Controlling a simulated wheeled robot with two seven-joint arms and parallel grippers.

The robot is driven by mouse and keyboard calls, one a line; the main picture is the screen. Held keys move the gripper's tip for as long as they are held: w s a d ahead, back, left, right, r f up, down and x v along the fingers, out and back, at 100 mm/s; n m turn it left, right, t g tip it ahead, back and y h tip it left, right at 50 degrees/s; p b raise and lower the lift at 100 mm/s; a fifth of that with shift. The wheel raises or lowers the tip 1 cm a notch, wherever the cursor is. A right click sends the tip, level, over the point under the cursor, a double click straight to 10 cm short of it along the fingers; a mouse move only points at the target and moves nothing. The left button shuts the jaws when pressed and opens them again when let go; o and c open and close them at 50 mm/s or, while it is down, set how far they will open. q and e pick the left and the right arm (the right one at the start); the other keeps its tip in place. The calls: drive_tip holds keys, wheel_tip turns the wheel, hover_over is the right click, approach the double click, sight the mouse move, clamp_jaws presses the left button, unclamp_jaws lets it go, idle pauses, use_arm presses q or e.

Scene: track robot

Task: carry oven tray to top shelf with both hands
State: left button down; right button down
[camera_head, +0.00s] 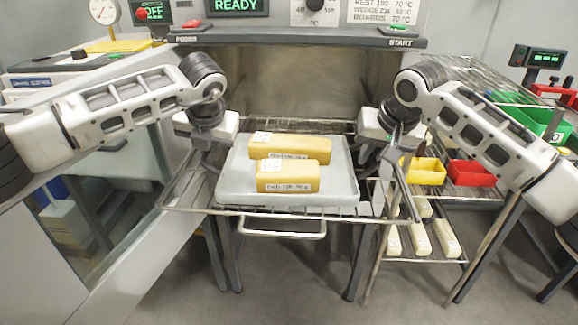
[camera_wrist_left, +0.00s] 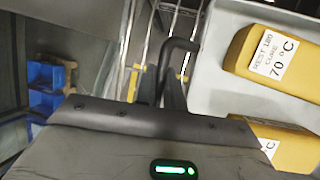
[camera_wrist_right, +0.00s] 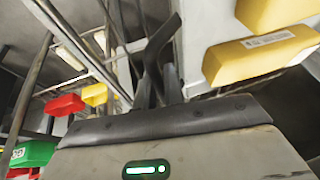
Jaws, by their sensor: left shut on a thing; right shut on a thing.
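The oven tray (camera_head: 335,197) is a flat light-grey tray at the centre of the head view. It lies on a wire rack (camera_head: 180,200) in front of the oven opening. Two yellow blocks with white labels, a rear one (camera_head: 275,144) and a front one (camera_head: 287,176), lie on it. My left gripper (camera_head: 210,165) is at the tray's left side, shut on a dark handle (camera_wrist_left: 172,62). My right gripper (camera_head: 378,165) is at the right side, shut on a matching dark handle (camera_wrist_right: 158,45). The fingertips are partly hidden in the head view.
The oven (camera_head: 300,85) stands behind the tray. A wire shelf cart (camera_head: 470,205) at the right holds a yellow bin (camera_head: 423,172), a red bin (camera_head: 470,173), a green bin (camera_head: 520,120) and pale blocks (camera_head: 447,240) below. A bench with a scale dial (camera_head: 104,10) is at the left.

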use_arm(q)
drive_tip(key=shift+r, duration=0.25)
use_arm(e)
drive_tip(key=shift+r, duration=0.25)
